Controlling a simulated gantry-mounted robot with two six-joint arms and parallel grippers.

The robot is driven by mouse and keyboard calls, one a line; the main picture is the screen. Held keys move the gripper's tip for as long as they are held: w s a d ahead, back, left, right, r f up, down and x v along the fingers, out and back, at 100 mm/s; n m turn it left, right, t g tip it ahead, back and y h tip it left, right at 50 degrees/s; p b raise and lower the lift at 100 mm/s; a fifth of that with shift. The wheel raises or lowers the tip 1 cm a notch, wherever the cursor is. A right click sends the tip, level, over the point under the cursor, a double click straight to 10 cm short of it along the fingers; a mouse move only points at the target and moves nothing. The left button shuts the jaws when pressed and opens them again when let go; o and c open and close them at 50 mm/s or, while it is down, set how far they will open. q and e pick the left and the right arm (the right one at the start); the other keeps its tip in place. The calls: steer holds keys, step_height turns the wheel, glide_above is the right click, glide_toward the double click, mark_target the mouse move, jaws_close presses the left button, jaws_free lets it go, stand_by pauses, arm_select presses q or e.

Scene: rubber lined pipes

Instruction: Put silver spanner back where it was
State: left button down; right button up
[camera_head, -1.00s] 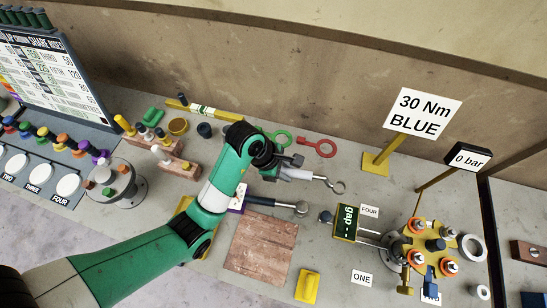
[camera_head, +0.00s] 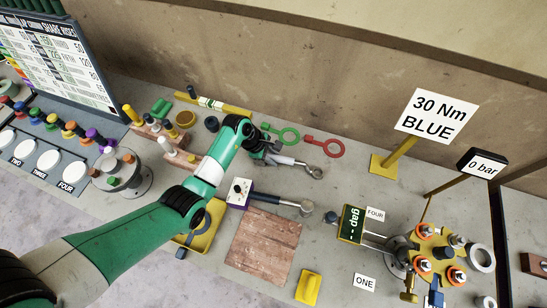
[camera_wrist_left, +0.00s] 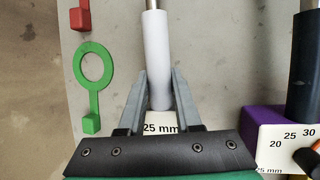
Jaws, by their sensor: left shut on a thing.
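The silver spanner (camera_head: 297,164) has a pale handle and a metal ring end, which points right in the head view. My left gripper (camera_head: 272,157) is shut on the handle near its rear end. In the left wrist view, the pale handle (camera_wrist_left: 157,50) runs up between the two grey fingers (camera_wrist_left: 160,95). A white label reading "25 mm" (camera_wrist_left: 160,128) shows just below the handle's end. I cannot tell whether the spanner touches the table. My right gripper is not in view.
Green (camera_head: 285,135) and red (camera_head: 325,148) ring-ended tools lie behind the spanner. A purple-and-white dial wrench (camera_head: 240,192) lies in front. A brown board (camera_head: 262,245) is nearer me. The "30 Nm BLUE" sign (camera_head: 437,115) and pipe flange (camera_head: 440,262) stand to the right.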

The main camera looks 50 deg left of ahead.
arm_select(q)
steer(key=shift+w, duration=0.1)
steer(key=shift+f, duration=0.15)
steer(key=c, duration=0.6)
jaws_free()
